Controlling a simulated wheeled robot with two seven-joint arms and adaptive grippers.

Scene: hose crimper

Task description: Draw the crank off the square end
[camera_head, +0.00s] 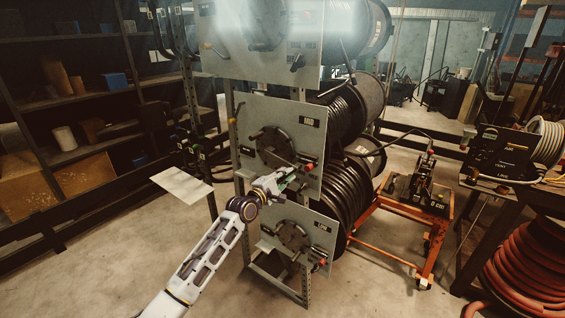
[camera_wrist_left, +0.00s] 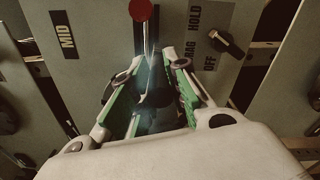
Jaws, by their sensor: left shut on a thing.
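My left gripper (camera_head: 287,181) is at the front of the middle reel plate (camera_head: 255,110), low and right of the reel's dark round hub (camera_head: 280,147). In the left wrist view my left gripper's green-padded fingers (camera_wrist_left: 153,72) are closed around the dark body of the crank (camera_wrist_left: 146,45). A thin metal part of the crank rises from between the fingers toward a red knob (camera_wrist_left: 140,9). The red knob also shows in the head view (camera_head: 309,166). The square end is hidden by the gripper, so I cannot tell whether the crank is on it. My right gripper is out of view.
A black selector knob (camera_wrist_left: 226,44) marked HOLD and OFF sits right of the gripper. The lower reel plate (camera_head: 300,218) is just below. Wound black hose (camera_head: 345,115) is behind the plates. An orange cart (camera_head: 400,205) stands to the right; open floor lies left.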

